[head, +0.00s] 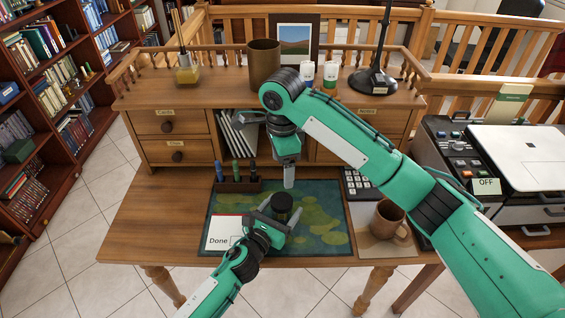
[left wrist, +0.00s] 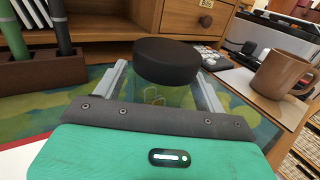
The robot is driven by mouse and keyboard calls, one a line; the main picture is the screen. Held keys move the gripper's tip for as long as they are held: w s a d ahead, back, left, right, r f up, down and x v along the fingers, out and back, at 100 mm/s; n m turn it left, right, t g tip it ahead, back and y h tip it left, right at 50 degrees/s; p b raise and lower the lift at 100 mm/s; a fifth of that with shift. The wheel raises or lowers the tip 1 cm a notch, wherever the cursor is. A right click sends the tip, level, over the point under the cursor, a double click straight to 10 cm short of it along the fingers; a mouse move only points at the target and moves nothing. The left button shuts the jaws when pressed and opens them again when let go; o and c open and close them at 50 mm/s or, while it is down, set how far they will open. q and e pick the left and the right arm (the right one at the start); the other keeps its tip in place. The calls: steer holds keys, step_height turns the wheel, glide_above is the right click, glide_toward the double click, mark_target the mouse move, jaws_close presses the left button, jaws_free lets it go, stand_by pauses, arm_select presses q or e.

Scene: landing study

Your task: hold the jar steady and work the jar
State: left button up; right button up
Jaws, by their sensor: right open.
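The jar (head: 282,204) stands upright on the green patterned desk mat (head: 325,230). It has a dark round lid and a clear body, and the lid is on it. In the left wrist view the jar (left wrist: 167,62) is between the two fingers, its lower body partly hidden by my gripper. My left gripper (head: 282,213) is shut on the jar's body from the near side, with the lid above the fingers. My right gripper (head: 289,184) points down behind and above the jar, apart from it. It is open and empty, though its fingers overlap in the head view.
A white "Done" card (head: 222,233) lies left of the jar. A pen holder (head: 238,185) stands behind it. A brown mug (head: 389,220) and a calculator (head: 357,184) are to the right. Desk drawers (head: 172,128) rise at the back. The mat's right part is clear.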

arm_select(q)
steer(key=b+v, duration=0.2)
steer(key=v, duration=1)
steer(key=shift+s+a+f, duration=0.1)
steer(key=shift+s+f, duration=0.05)
steer(key=shift+s, duration=0.05)
steer(key=shift+s+a, duration=0.35)
steer(key=shift+s, duration=0.2)
